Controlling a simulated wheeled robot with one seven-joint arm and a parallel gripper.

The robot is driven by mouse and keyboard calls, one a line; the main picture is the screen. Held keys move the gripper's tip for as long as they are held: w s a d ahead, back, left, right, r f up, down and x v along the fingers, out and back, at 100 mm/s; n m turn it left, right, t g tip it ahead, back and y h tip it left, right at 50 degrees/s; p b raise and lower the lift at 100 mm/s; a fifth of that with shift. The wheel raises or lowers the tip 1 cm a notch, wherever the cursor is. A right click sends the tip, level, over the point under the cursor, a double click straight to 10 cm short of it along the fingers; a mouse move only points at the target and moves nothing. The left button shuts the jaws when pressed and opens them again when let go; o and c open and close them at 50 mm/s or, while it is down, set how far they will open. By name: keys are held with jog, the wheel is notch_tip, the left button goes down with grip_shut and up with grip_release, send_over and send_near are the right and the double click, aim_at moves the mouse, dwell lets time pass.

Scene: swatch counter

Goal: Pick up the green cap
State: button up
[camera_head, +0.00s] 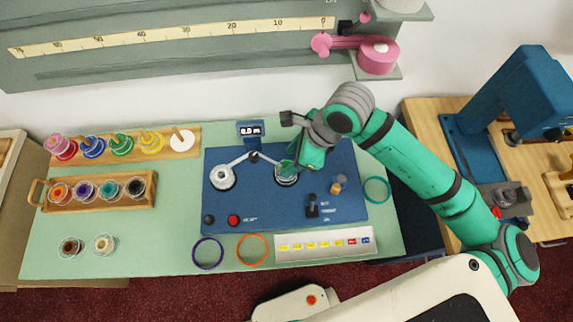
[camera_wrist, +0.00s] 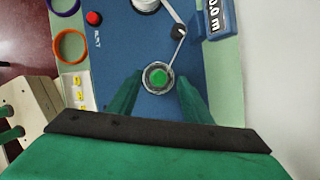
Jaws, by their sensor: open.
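The green cap (camera_wrist: 158,77) sits inside a round metal-rimmed holder (camera_wrist: 145,83) on the blue panel, seen from above in the wrist view. In the head view my gripper (camera_head: 289,172) is over the right-hand round holder (camera_head: 287,181) and hides most of it, so I cannot make out the cap there. In the wrist view my gripper (camera_wrist: 154,98) shows its two green fingers spread apart, one on each side of the holder. Nothing is between the fingertips except the view of the cap and holder below.
The blue panel (camera_head: 260,207) carries a second round holder (camera_head: 222,187), a balance arm, a small display (camera_head: 250,129) and a red button (camera_head: 233,220). Wooden racks (camera_head: 190,145) with coloured reels stand at left. Purple (camera_head: 195,258), orange (camera_head: 238,252) and teal (camera_head: 366,192) rings lie around the panel.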

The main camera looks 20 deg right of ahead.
aim_at(286, 164)
jog(key=shift+x, duration=1.85)
jog(key=shift+c, duration=0.6)
jog(key=c, duration=1)
jog(key=shift+o, duration=0.2)
jog(key=shift+r, duration=0.15)
